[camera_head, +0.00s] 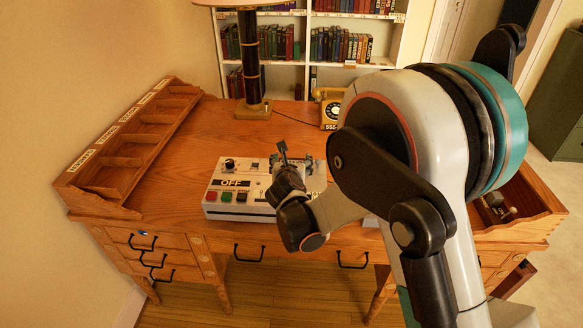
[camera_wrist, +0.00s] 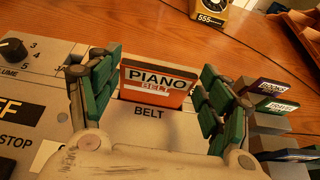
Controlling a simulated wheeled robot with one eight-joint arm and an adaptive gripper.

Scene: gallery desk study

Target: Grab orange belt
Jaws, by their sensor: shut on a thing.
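In the head view my gripper (camera_head: 297,164) is over the right part of the white control box (camera_head: 240,212), and the arm hides the belt there. I cannot tell whether the card is still seated in the slot.
Several other belt cards (camera_wrist: 266,86) stand just right of my gripper. A yellow telephone (camera_head: 330,112) and a lamp (camera_head: 250,65) stand behind the box on the wooden desk (camera_head: 175,215). A slotted rack (camera_head: 130,150) lines the desk's left edge. The desk left of the box is clear.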

